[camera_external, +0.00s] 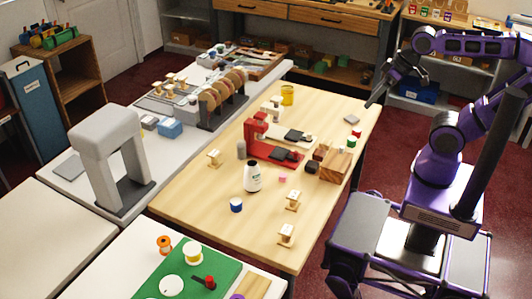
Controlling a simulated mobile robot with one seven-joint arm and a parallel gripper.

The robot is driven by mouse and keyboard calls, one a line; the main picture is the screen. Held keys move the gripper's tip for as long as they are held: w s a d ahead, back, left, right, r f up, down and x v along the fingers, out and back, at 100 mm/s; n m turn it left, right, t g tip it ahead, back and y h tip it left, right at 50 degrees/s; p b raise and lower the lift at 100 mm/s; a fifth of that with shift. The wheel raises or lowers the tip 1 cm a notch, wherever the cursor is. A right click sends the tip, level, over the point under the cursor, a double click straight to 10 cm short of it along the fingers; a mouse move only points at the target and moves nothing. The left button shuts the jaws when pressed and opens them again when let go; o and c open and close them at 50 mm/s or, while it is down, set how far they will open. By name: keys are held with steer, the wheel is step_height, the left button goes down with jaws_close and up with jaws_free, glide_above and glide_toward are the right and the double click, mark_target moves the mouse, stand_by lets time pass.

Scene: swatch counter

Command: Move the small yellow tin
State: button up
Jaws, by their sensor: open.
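A small yellow tin (287,94) stands upright near the far end of the light wooden table (200,205). It is clear of the things around it. My gripper (372,98) is at the right, near the table's far right corner, pointing down and to the left. It is open and empty, well to the right of the yellow tin and apart from it. The fingers are small and dark in this view.
A red machine (256,135) stands mid-table, nearer than the tin. A wooden block (336,165), a white bottle (252,177), a blue-sided tin (236,205) and several small spools stand nearer.

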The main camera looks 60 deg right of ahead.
steer(key=shift+s+d+f, duration=0.1)
steer(key=shift+s+f, duration=0.05)
steer(key=shift+s, duration=0.05)
